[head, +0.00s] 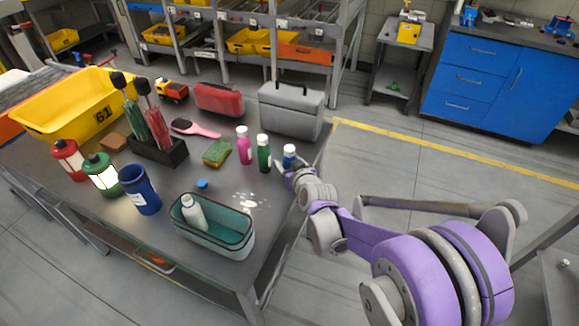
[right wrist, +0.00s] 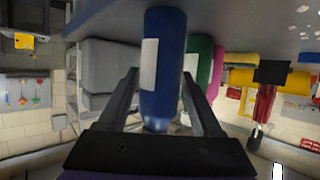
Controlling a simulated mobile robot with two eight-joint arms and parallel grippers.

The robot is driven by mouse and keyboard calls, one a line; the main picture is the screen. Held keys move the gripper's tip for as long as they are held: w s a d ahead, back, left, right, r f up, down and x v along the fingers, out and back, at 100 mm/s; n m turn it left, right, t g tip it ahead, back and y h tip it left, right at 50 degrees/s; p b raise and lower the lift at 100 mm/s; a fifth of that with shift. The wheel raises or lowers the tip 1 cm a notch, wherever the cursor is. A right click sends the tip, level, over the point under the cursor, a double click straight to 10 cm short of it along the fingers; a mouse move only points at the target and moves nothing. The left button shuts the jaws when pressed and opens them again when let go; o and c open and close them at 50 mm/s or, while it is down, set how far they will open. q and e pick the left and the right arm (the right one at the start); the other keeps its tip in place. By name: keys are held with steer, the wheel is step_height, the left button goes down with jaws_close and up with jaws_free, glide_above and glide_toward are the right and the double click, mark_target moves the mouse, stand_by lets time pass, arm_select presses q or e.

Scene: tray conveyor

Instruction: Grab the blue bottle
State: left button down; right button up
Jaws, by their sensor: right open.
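The blue bottle (head: 289,153) with a white cap stands near the right edge of the table, beside a green bottle (head: 264,158) and a pink bottle (head: 244,146). My right gripper (head: 287,170) is at the blue bottle and hides its lower part in the head view. In the right wrist view, the blue bottle (right wrist: 165,50) with a white label lies between the two fingers of the right gripper (right wrist: 160,76). The fingers are open, with a gap visible on both sides of the bottle. My left gripper is not in view.
A grey toolbox (head: 291,110) stands behind the bottles and a red toolbox (head: 219,100) is left of it. A teal bin (head: 238,245) holding a white bottle (head: 194,212) sits at the table's front. A yellow-green sponge (head: 216,153) lies left of the pink bottle.

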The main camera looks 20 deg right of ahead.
steer(key=shift+x, duration=1.1)
steer(key=shift+r, duration=0.1)
jaws_close()
